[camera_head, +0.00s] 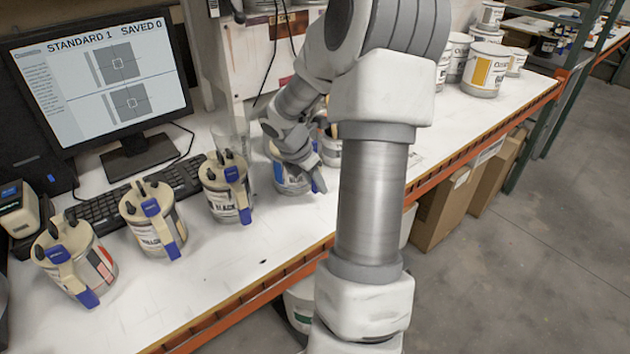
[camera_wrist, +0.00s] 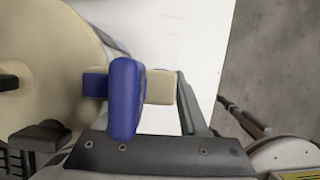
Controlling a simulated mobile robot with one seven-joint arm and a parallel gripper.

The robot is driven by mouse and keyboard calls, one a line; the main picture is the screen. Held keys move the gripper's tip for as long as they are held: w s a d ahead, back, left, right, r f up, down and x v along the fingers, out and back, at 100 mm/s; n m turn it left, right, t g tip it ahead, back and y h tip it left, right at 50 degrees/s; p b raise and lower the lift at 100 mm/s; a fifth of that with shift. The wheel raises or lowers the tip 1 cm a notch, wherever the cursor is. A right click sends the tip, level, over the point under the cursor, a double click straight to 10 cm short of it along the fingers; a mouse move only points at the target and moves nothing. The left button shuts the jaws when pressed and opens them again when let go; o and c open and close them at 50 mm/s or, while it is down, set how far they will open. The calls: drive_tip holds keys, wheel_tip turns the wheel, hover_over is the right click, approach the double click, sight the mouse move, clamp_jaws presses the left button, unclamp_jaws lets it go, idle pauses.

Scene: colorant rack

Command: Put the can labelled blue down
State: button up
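The can in my gripper (camera_head: 315,180) has a white body with a blue patch (camera_head: 281,176); my wrist partly hides it and I cannot read its name. It is upright, at or just above the white bench top; I cannot tell if its base touches. In the wrist view its cream lid (camera_wrist: 50,70) fills the left side.
Three similar cans stand to the left: one marked BLACK (camera_head: 228,190), a middle one (camera_head: 153,222) and one with a red patch (camera_head: 76,262). A keyboard (camera_head: 135,190) and monitor (camera_head: 100,75) are behind. The bench's orange front edge (camera_head: 280,285) is near.

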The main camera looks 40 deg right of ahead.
drive_tip(key=shift+o, duration=0.4)
drive_tip(key=shift+r, duration=0.1)
drive_tip(key=shift+r, duration=0.25)
drive_tip(key=p+v, duration=0.2)
drive_tip(key=v, duration=0.9)
drive_tip(key=shift+a+r+p, duration=0.2)
drive_tip(key=shift+r+p, duration=0.05)
drive_tip(key=shift+p, duration=0.05)
